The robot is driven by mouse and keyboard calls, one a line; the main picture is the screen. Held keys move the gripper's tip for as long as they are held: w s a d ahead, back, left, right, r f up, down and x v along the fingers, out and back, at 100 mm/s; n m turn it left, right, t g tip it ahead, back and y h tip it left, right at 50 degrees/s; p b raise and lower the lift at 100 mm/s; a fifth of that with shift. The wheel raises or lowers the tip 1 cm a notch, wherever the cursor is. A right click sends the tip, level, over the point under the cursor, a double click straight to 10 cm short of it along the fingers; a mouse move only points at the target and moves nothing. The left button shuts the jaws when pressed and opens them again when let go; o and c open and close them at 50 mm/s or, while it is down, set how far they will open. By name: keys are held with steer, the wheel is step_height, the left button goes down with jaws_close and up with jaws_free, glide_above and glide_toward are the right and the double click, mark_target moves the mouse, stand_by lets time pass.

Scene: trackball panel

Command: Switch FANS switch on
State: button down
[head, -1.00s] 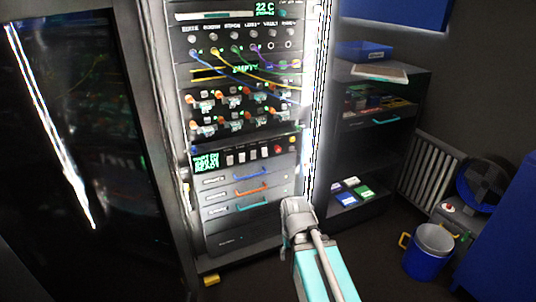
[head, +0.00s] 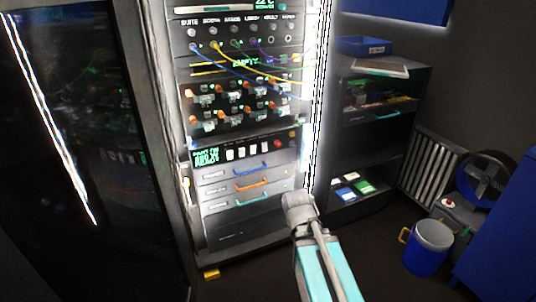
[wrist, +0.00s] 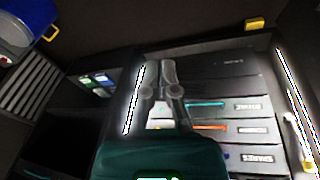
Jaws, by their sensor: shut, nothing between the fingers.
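The rack's control panel (head: 207,156) has a green-lit display at its left and a row of white switches (head: 241,153) beside it. The labels are too small to read, so I cannot tell which switch is FANS or how it is set. A red button sits at the row's right end. In the wrist view my gripper (wrist: 168,68) is shut and empty, its fingers together in front of the rack's drawers. In the head view only my arm shows, low and right of the drawers; the fingers cannot be made out.
Drawers with blue, orange and teal handles (head: 250,188) lie below the panel. Cables hang across the rack above it. A glass door (head: 80,150) stands at left. A dark shelf (head: 380,110), a radiator (head: 432,165) and a blue bucket (head: 428,250) stand at right.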

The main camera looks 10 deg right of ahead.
mark_target(266, 150)
steer(key=w+d+r+n+t+h+b, duration=0.25)
steer(key=w+d+r+t, duration=0.2)
steer(key=w, duration=0.45)
steer(key=w+d+r+n+t+h+b, duration=0.1)
steer(key=w+d+r+t+h, duration=0.3)
steer(key=w, duration=0.4)
steer(key=w+a+r+n+t+y+b, duration=0.1)
steer(key=w+a+r+n+t+y, duration=0.1)
steer(key=w+r+n+t+y, duration=0.35)
steer(key=w+a+f+n+y+b, duration=0.2)
steer(key=w+a+f+n+y, duration=0.2)
steer(key=n, duration=0.8)
steer(key=shift+a+f+y, duration=0.6)
steer(key=shift+a+y, duration=0.8)
steer(key=shift+y, duration=0.1)
steer(key=shift+w, duration=0.15)
steer(key=b+x, duration=0.2)
steer(key=x, duration=1.2)
steer(key=shift+r, duration=0.15)
